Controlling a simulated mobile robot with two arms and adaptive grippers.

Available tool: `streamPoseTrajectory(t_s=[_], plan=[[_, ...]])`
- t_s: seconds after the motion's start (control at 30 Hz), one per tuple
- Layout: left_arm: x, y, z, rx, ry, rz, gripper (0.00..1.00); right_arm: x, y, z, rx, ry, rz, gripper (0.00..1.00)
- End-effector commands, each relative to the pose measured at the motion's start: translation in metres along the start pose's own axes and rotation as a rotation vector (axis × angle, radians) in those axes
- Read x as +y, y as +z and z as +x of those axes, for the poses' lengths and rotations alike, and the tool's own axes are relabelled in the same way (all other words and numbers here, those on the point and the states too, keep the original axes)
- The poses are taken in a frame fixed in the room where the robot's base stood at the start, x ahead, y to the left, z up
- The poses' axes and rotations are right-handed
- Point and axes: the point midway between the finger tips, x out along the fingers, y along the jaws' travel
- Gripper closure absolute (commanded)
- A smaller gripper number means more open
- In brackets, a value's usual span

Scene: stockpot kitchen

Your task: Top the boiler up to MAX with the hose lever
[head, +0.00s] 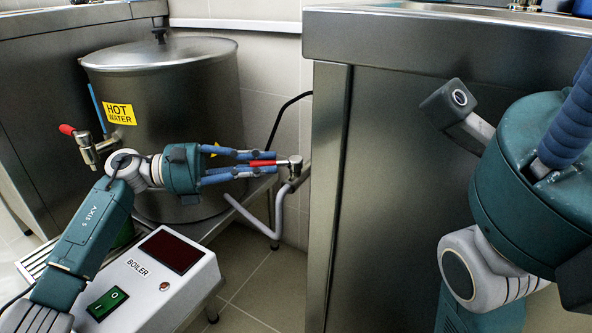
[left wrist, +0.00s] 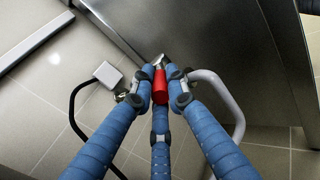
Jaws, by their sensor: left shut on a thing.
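The boiler (head: 172,85) is a large steel pot with its lid on. A thin blue sight tube (head: 97,108) stands at its left side; I cannot make out a MAX mark. The red hose lever (head: 263,163) sits on a metal valve (head: 294,168) beside the counter's end. My left gripper (head: 268,160) is shut around this lever, which shows red between the blue fingers in the left wrist view (left wrist: 160,88). A grey hose (head: 277,215) hangs from the valve. My right gripper (head: 570,115) is partly cut off at the right edge, so its jaws are unclear.
A white control box (head: 150,285) marked BOILER, with a dark display and green switch (head: 107,303), stands in front. A red-handled tap (head: 84,143) sticks out left of the boiler. A steel counter (head: 385,130) blocks the right. Tiled floor (head: 265,290) is open between.

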Motion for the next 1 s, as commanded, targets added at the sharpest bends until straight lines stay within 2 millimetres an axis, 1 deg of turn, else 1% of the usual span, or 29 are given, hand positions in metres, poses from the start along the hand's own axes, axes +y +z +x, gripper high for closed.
streamPoseTrajectory(t_s=[0.03, 0.13, 0.47, 0.5, 0.57, 0.6, 0.87, 0.97, 1.0], plan=[[0.001, 0.002, -0.005, -0.003, 0.003, 0.002, 1.00, 0.000, -0.001, 0.000, 0.004, -0.001, 0.000, 0.58], [0.001, 0.002, -0.010, -0.004, 0.003, 0.002, 1.00, -0.001, -0.002, 0.001, 0.007, -0.002, -0.001, 0.58], [0.001, 0.003, -0.011, -0.005, 0.004, 0.002, 1.00, -0.001, -0.002, 0.002, 0.008, -0.003, -0.001, 0.58], [0.001, 0.003, -0.011, -0.006, 0.004, 0.002, 0.82, -0.001, -0.002, 0.002, 0.008, -0.003, -0.001, 0.58], [0.001, 0.003, -0.011, -0.005, 0.003, 0.002, 0.70, -0.001, -0.002, 0.002, 0.008, -0.003, -0.001, 0.58], [0.001, 0.003, -0.011, -0.004, 0.003, 0.002, 0.67, -0.001, -0.002, 0.002, 0.008, -0.003, -0.001, 0.58], [0.001, 0.001, -0.011, -0.002, 0.002, 0.001, 0.67, 0.000, -0.002, 0.001, 0.005, -0.001, -0.001, 0.58], [0.001, 0.001, -0.018, -0.001, 0.004, 0.000, 0.67, 0.000, -0.002, 0.001, 0.005, -0.001, -0.001, 0.58], [0.001, 0.000, -0.022, 0.000, 0.004, 0.000, 0.67, 0.000, -0.002, 0.001, 0.005, -0.001, -0.001, 0.58]])
